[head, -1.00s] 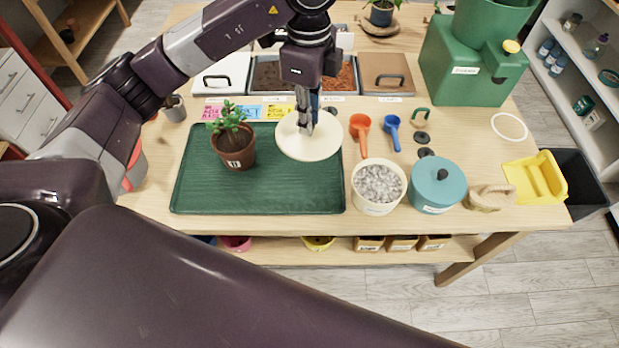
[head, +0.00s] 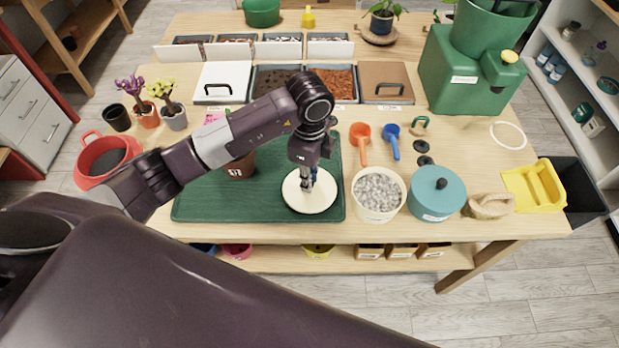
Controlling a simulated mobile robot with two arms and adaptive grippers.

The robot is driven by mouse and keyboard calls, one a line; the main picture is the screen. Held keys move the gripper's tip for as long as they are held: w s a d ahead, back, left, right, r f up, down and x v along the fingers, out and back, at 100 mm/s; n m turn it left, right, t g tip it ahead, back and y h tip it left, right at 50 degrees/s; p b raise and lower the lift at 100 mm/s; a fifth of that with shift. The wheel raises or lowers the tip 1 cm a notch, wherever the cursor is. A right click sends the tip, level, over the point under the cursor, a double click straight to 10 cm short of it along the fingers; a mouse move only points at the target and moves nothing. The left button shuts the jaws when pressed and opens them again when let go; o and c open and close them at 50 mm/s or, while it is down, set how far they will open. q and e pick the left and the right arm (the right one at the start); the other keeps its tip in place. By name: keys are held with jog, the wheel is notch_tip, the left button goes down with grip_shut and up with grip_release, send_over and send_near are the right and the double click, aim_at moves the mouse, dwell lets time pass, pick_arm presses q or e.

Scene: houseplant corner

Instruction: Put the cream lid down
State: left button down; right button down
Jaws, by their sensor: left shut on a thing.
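The cream lid (head: 310,203) is a pale round disc at the right front part of the green tray (head: 205,205). My left gripper (head: 307,186) comes down over the lid's middle and is shut on it. The knob or handle is hidden by the fingers. The lid lies flat, on or just above the tray; I cannot tell whether it touches. My right gripper is not in view.
A brown plant pot (head: 240,168) stands on the tray, mostly behind my arm. Right of the tray are a cream pot of gravel (head: 378,195), a teal lidded pot (head: 436,193), an orange scoop (head: 361,143) and a blue scoop (head: 391,141). The tray's front left is bare.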

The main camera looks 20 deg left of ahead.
pick_arm(q)
jog(key=shift+f, duration=0.55)
jog(key=c, duration=1.8)
grip_release()
jog(key=shift+f, duration=0.1)
jog(key=shift+r, duration=0.25)
jog(key=shift+r+b, duration=0.9)
jog(key=shift+r, duration=5)
jog(key=shift+f, duration=0.1)
